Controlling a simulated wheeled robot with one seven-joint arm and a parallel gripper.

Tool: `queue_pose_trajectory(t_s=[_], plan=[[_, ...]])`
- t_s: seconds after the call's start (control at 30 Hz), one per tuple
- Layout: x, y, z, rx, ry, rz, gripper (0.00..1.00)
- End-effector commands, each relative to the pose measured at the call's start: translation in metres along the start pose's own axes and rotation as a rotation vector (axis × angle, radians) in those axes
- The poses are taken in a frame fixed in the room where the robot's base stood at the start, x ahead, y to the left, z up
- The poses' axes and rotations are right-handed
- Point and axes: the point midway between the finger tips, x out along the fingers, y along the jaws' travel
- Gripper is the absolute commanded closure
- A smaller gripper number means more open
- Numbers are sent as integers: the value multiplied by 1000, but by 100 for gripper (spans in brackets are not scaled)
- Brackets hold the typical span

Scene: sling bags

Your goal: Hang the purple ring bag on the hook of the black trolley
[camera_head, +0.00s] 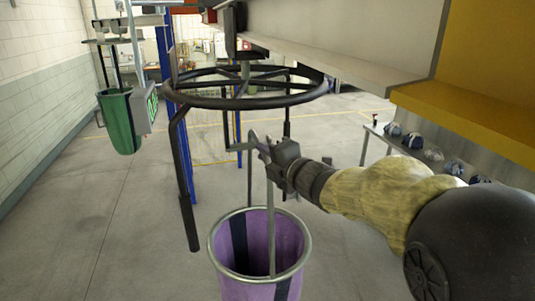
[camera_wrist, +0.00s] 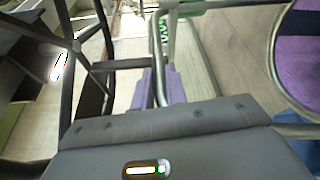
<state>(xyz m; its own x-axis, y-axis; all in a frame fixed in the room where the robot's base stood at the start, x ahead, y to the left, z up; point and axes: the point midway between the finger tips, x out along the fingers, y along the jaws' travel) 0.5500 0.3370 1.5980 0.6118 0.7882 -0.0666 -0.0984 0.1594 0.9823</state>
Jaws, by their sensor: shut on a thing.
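The purple ring bag (camera_head: 262,245) hangs upright, with a grey metal rim and a tall metal hanger (camera_head: 270,215) rising from it. My gripper (camera_head: 268,155) is shut on this hanger near its bent top. The black trolley (camera_head: 245,103) is a round black frame under the overhead beam, above and behind my gripper, with black legs pointing down. Its hook cannot be clearly told apart. In the wrist view, the gripper's fingers (camera_wrist: 158,90) close on the metal rod. The bag (camera_wrist: 300,70) shows at the right edge, and black trolley bars (camera_wrist: 95,70) show at the left.
A green bag (camera_head: 118,122) hangs at the left beside a green-lettered sign (camera_head: 151,104). A beam (camera_head: 350,40) with a yellow part (camera_head: 485,75) runs overhead at the right. A table with several caps (camera_head: 433,154) stands at the right. The floor at left is clear.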

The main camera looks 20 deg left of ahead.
Motion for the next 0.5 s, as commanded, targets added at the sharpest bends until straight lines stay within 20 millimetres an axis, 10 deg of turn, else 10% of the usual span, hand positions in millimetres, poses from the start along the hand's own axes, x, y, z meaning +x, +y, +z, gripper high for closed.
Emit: queue_pose_trajectory(t_s=[0.5], plan=[[1, -9, -2, 0, 0, 7, 100]])
